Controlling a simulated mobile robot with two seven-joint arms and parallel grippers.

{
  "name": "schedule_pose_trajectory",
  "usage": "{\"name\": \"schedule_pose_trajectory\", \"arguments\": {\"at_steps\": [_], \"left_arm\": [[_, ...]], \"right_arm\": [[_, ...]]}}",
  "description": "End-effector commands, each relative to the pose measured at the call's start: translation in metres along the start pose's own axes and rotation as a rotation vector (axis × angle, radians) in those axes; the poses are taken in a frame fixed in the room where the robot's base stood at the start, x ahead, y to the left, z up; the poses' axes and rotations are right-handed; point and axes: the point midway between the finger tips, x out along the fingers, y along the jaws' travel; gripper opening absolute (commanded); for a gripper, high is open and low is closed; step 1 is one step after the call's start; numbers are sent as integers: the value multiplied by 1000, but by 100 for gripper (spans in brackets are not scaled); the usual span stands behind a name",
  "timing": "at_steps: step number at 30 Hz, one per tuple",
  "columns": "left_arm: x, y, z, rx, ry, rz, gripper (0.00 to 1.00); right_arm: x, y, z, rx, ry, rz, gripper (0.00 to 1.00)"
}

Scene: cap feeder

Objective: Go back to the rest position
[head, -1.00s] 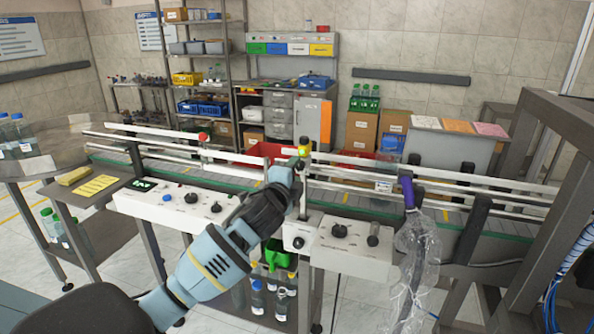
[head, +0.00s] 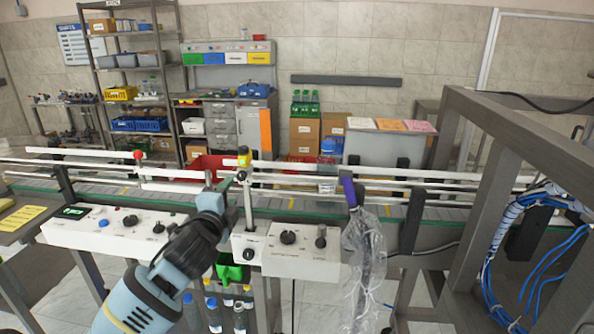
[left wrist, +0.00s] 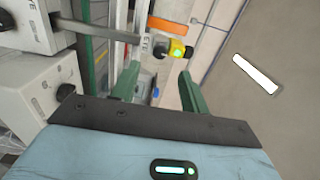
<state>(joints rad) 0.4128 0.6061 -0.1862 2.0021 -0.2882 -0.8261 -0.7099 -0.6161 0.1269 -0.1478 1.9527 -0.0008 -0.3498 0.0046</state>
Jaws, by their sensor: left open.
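My left arm reaches up from the bottom of the head view. Its gripper (head: 214,186) is in front of the conveyor (head: 400,207), near the post with a yellow and black sensor (head: 244,157). In the left wrist view the two green fingers (left wrist: 158,92) are spread apart with nothing between them. The yellow sensor (left wrist: 177,50) is beyond the fingertips there, apart from them as far as I can see. My right gripper does not show.
White control boxes with knobs (head: 120,232) line the conveyor's front. A clear plastic bag with a purple top (head: 362,262) hangs at its front edge. A grey frame with blue cables (head: 470,140) stands at the right. Bottles (head: 240,316) stand below the conveyor.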

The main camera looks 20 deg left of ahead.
Motion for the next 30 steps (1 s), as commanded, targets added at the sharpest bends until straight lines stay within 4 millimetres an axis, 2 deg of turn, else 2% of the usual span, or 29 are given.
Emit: {"name": "schedule_pose_trajectory", "arguments": {"at_steps": [4, 7, 11, 12, 14, 18, 20, 24, 27, 30], "left_arm": [[-1, 6, -1, -8, 4, 10, 45], [-8, 32, -8, -52, 24, 52, 45], [-30, 97, -23, -178, 66, 165, 45], [-41, 120, -29, -231, 78, 207, 45], [-59, 155, -37, -311, 91, 272, 45], [-111, 229, -53, -513, 94, 421, 45], [-137, 258, -58, -602, 84, 483, 45], [-205, 318, -69, -822, 29, 625, 45], [-258, 353, -75, -980, -35, 715, 45], [-306, 378, -78, -1120, -108, 783, 45]], "right_arm": [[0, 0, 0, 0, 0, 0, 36], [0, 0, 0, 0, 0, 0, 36], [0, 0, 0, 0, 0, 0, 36], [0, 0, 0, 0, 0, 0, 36], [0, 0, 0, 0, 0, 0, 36], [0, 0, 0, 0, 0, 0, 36], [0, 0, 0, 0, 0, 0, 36], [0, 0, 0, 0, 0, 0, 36], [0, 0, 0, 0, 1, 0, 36], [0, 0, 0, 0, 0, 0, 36]]}}
